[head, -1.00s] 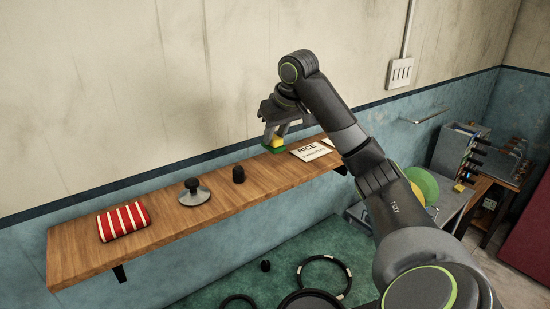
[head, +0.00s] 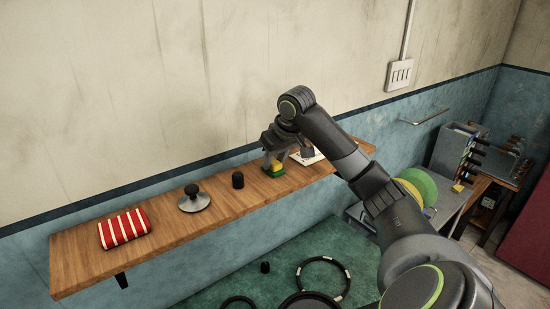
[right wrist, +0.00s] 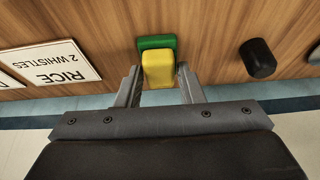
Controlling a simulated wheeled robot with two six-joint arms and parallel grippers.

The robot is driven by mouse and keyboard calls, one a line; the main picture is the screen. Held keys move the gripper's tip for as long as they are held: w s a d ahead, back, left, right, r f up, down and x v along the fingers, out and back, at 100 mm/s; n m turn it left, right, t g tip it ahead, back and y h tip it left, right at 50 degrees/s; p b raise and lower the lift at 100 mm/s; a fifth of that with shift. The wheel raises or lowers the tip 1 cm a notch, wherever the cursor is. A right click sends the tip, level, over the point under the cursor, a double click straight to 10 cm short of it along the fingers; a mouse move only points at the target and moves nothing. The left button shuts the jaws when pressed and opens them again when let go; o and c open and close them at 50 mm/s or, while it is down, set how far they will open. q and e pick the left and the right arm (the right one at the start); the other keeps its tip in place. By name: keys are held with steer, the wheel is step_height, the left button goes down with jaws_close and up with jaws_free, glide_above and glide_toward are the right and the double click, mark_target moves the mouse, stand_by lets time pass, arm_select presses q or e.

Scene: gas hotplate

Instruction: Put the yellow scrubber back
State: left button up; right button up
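The yellow scrubber (head: 277,164), a yellow block with a green pad, stands on the wooden shelf (head: 160,237). In the right wrist view the scrubber (right wrist: 158,70) lies between the fingertips, with its green pad on the shelf side. My right gripper (head: 287,158) is over the shelf, around the scrubber. Its two fingers are apart, with narrow gaps to the scrubber in the right wrist view (right wrist: 160,84). One finger partly covers the scrubber in the head view. My left gripper is in neither view.
The RICE card (right wrist: 55,68) lies close beside the scrubber. A black knob (head: 238,180), a metal piece with a black knob (head: 194,199) and a red striped pouch (head: 124,229) are on the shelf. Black rings (head: 323,280) lie below on the green surface.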

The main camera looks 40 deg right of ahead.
steer(key=shift+o, duration=1.4)
steer(key=shift+r, duration=0.15)
steer(key=shift+s+r, duration=0.15)
steer(key=shift+r, duration=0.1)
steer(key=b+v, duration=0.1)
steer(key=v, duration=1)
steer(key=shift+s+r, duration=0.15)
steer(key=shift+r, duration=0.1)
steer(key=shift+b, duration=0.3)
